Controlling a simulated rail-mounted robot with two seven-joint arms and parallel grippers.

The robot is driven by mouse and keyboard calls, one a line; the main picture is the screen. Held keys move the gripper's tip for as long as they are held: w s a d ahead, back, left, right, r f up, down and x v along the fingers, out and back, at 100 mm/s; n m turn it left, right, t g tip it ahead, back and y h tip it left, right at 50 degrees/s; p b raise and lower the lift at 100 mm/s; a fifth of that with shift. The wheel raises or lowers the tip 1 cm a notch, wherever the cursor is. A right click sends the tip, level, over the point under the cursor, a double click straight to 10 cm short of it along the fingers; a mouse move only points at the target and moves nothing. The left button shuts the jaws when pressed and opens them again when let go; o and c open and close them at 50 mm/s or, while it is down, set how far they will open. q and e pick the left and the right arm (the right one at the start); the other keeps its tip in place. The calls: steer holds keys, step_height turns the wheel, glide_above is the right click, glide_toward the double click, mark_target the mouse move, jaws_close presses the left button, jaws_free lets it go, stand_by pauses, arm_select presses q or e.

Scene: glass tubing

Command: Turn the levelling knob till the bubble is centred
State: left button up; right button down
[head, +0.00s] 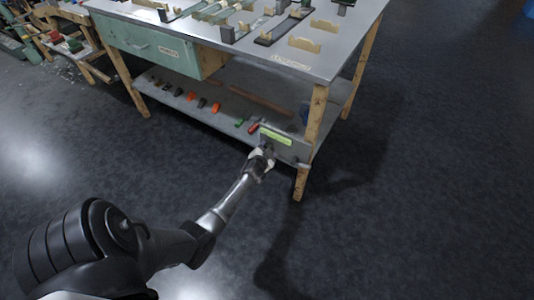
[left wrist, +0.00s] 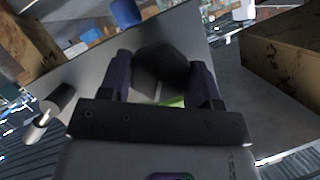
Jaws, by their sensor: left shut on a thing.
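My left gripper (head: 268,150) reaches the lower front corner of the workbench, in front of a grey panel (head: 295,150) near the leg. In the left wrist view its two fingers (left wrist: 165,80) are closed on the sides of a dark faceted knob (left wrist: 162,62). The knob itself is hidden or too small to make out in the head view. A yellow-green strip (head: 277,137) lies along the top of the panel. A bit of green (left wrist: 172,101) shows below the knob in the left wrist view. I cannot make out a bubble. My right gripper is not in view.
A metal-topped workbench (head: 240,45) has a green drawer (head: 150,45) and a lower shelf (head: 210,105) with several coloured-handled tools. A wooden leg (head: 315,115) stands beside the panel. A grey cylinder (left wrist: 48,112) sticks out left of my fingers. The dark floor to the right is clear.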

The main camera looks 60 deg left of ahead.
arm_select(q)
steer(key=m+y+b, duration=0.1)
steer(key=m+b, duration=0.1)
steer(key=b, duration=0.1)
steer(key=shift+d+f+m+y, duration=0.1)
steer(key=shift+f+m+y, duration=0.2)
steer(key=shift+y, duration=0.1)
steer(key=shift+r+m+y+b, duration=0.1)
steer(key=shift+m+y+b, duration=0.3)
steer(key=shift+m, duration=0.6)
steer(key=m+y, duration=0.1)
steer(key=m, duration=0.2)
steer(key=shift+m+t+y, duration=0.3)
steer(key=m+t+y, duration=0.1)
steer(key=m, duration=0.3)
steer(key=m+t, duration=0.1)
steer(key=m, duration=0.2)
steer(key=m+t, duration=0.2)
steer(key=m, duration=0.2)
steer(key=shift+m+t, duration=0.6)
steer(key=shift+m, duration=0.9)
steer(key=shift+m+h, duration=0.3)
steer(key=o, duration=0.9)
